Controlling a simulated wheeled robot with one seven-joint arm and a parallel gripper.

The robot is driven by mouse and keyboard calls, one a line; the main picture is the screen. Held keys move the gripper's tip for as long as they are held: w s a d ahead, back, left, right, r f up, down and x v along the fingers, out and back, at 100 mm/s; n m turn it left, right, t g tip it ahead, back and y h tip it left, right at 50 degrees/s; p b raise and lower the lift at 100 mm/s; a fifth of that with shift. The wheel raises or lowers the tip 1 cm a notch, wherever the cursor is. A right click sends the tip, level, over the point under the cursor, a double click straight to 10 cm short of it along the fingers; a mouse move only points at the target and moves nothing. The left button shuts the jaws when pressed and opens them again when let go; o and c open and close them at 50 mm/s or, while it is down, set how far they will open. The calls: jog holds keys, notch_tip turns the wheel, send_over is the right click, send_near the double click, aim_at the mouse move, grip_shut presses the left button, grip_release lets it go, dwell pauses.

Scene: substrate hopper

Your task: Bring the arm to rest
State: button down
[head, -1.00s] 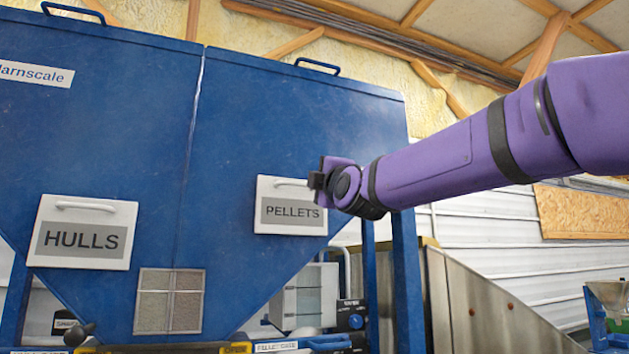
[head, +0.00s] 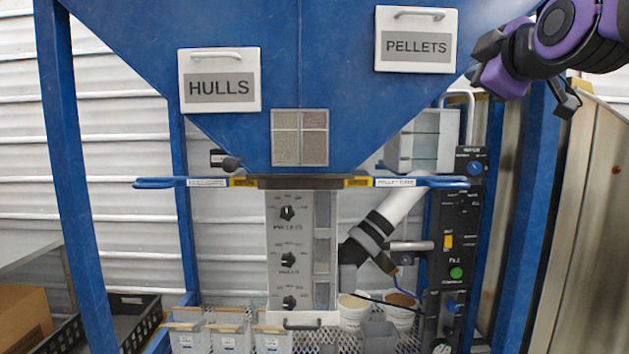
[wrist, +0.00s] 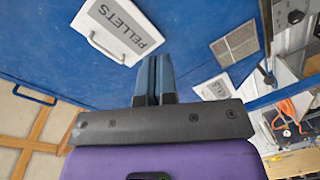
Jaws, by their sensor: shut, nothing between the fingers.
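My gripper (wrist: 153,62) shows in the wrist view with its two fingers together and nothing between them. They point toward the blue hopper face, to the right of the PELLETS flap (wrist: 123,27) in that view. In the head view the end of my purple arm is at the upper right, to the right of the PELLETS flap (head: 416,40). The fingers are hard to make out there. Whether the arm touches the hopper cannot be told.
The blue hopper (head: 320,90) fills the upper middle, with the HULLS flap (head: 219,80) closed. Blue posts (head: 75,180) stand at its sides. A dark control panel (head: 455,240) stands below right. Clear tubs (head: 228,335) and white buckets (head: 354,313) are low down.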

jog(key=s+d+f+m+g, duration=0.2)
jog(key=s+f+m+g, duration=0.3)
jog(key=s+f, duration=0.5)
jog(key=s+d+f+m+g, duration=0.2)
jog(key=s+f+m+g, duration=0.4)
jog(key=s+f, duration=0.5)
notch_tip(320, 180, down, 6)
jog(key=shift+m+g+h, duration=0.3)
jog(key=shift+m+h, duration=0.1)
jog(key=shift+m, duration=0.6)
